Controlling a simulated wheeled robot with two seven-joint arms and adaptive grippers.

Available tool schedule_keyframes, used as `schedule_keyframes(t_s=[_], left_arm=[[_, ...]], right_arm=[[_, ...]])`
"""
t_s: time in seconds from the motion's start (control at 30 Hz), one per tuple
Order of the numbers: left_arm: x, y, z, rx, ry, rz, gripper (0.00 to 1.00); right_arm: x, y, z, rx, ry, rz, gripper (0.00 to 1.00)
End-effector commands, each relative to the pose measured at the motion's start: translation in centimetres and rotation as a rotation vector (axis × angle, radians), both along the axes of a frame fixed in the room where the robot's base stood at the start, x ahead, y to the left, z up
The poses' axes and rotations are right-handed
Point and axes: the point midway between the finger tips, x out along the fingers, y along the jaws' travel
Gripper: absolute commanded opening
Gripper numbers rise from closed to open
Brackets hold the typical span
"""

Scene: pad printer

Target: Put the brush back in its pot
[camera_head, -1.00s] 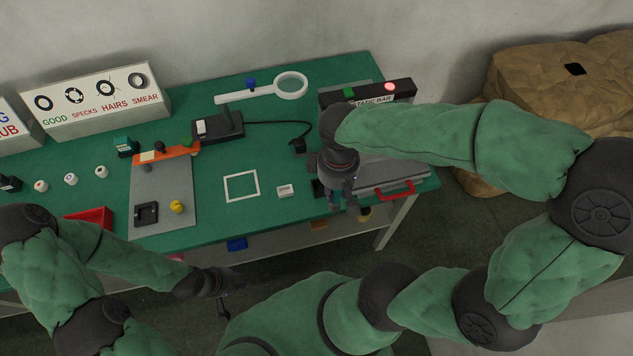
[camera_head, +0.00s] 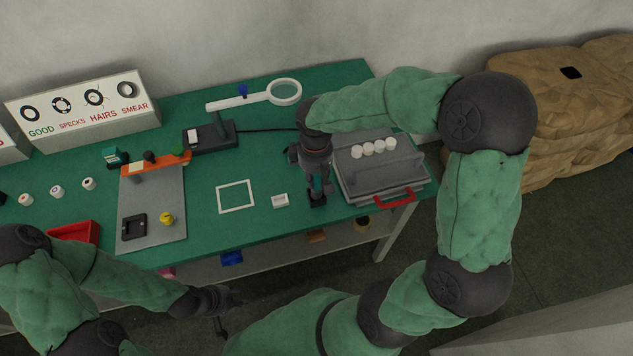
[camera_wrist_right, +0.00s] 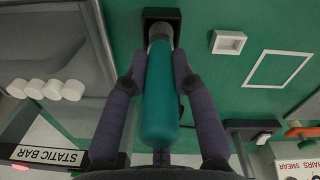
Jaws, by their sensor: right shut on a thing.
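The brush (camera_wrist_right: 160,95) has a teal handle and a grey neck. My right gripper (camera_head: 315,182) is shut on the handle, with one finger on each side, as the right wrist view (camera_wrist_right: 152,70) shows. The brush's lower end is at the small black square pot (camera_wrist_right: 162,16), overlapping its opening; how deep it sits is hidden. In the head view the pot (camera_head: 317,200) is on the green bench, directly below the gripper. My left gripper (camera_head: 222,300) is off the bench's front edge, away from the brush; its jaws are too small to read.
A grey tray unit (camera_head: 350,185) with a red handle (camera_head: 396,199) and several white discs is right of the pot. A small white block (camera_head: 280,201) and white square outline (camera_head: 220,199) lie left. A magnifier lamp (camera_head: 284,91) stands behind. The static bar (camera_wrist_right: 48,155) shows in the wrist view.

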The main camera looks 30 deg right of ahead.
Motion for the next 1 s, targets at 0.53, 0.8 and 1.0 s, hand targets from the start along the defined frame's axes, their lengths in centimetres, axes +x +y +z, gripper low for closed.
schedule_keyframes(t_s=[0.53, 0.8, 1.0], left_arm=[[0.0, 0.0, -1.0, 0.0, 0.0, 0.0, 0.4], [0.0, 0.0, -0.9, 0.0, 0.0, 0.0, 0.4], [0.0, 0.0, -0.8, 0.0, 0.0, 0.0, 0.4]], right_arm=[[-0.1, 0.0, -2.6, 0.001, 0.001, 0.0, 0.0], [-0.1, 0.0, -2.5, 0.001, 0.001, 0.0, 0.51], [-0.1, 0.0, -2.3, 0.001, 0.001, 0.0, 0.51]])
